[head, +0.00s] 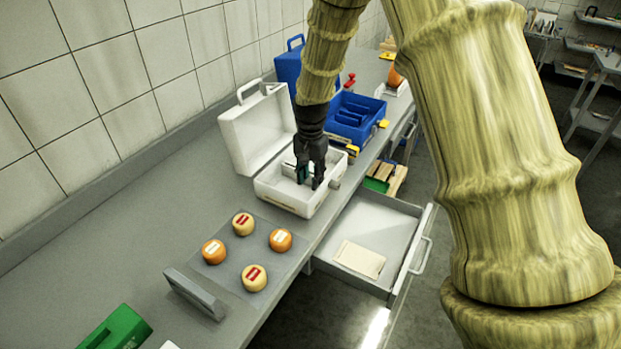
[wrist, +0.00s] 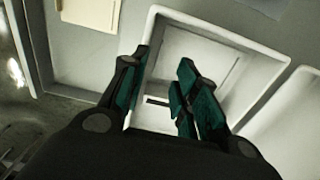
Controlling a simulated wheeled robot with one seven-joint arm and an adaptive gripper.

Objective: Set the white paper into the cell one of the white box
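The white box (head: 283,197) stands open on the counter, its lid tipped up at the back. My gripper (head: 309,180) points down into the box. In the wrist view my gripper (wrist: 161,82) has its green-padded fingers apart, with no held object visible between them. Below the fingers is a white-walled cell (wrist: 205,48); a pale square inside it may be paper or the cell floor, I cannot tell. A cream-white flat sheet or stack (head: 360,260) lies in the open drawer; it also shows in the wrist view (wrist: 92,12).
The open drawer (head: 392,222) juts out from the counter. Orange and pale cheese wheels (head: 254,278) sit on a grey mat in front of the box. A blue open box (head: 355,116) stands behind it.

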